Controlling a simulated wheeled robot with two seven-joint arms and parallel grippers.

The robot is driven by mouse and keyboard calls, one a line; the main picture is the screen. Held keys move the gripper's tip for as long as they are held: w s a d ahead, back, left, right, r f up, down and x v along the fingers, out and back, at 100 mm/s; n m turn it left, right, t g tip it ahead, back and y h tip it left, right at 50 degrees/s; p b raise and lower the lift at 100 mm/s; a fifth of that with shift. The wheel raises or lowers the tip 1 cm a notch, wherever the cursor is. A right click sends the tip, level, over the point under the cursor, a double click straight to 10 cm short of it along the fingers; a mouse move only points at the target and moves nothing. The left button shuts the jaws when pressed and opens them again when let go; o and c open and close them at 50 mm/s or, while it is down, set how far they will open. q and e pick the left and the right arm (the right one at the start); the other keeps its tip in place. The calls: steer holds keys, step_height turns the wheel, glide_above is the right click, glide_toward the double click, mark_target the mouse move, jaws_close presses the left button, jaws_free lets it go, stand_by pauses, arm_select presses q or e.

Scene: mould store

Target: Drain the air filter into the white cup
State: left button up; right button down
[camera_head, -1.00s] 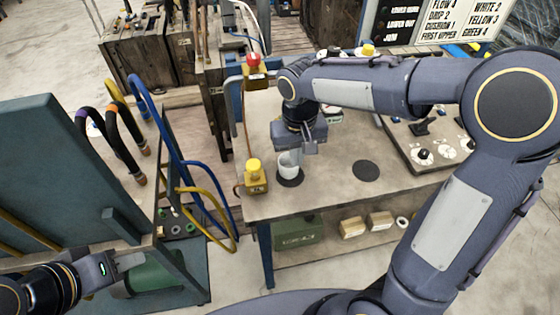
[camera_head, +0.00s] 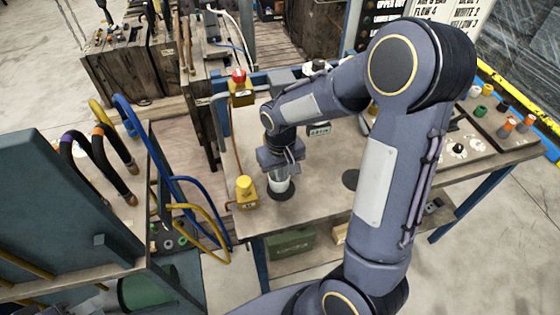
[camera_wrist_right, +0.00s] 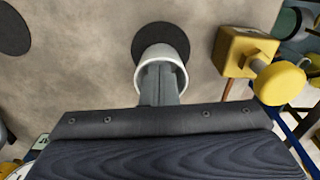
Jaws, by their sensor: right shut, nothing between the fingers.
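The white cup (camera_head: 281,186) stands upright on a dark round mat (camera_head: 290,195) near the bench's left front. It also shows in the right wrist view (camera_wrist_right: 148,57). My right gripper (camera_head: 279,173) points down at the cup's mouth, fingers together and empty. In the right wrist view its fingertips (camera_wrist_right: 160,80) overlap the cup opening; I cannot tell how far they reach inside. My left gripper is out of view. I cannot pick out the air filter for certain; my right arm covers part of the bench's back.
A yellow box with a yellow knob (camera_head: 246,190) stands close left of the cup; a yellow box with a red button (camera_head: 240,88) is behind. A second dark mat (camera_head: 350,179) lies right, partly behind my arm. Blue and yellow hoses (camera_head: 190,205) hang at the left.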

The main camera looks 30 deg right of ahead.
steer(key=shift+f, duration=0.7)
steer(key=shift+s+f+b, duration=0.1)
steer(key=shift+s+b, duration=0.2)
steer(key=shift+s, duration=0.3)
steer(key=shift+s+a+r, duration=0.1)
steer(key=shift+s+r, duration=0.1)
steer(key=shift+s, duration=0.15)
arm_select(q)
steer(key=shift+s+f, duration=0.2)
arm_select(e)
steer(key=shift+w, duration=0.1)
steer(key=shift+w+f, duration=0.1)
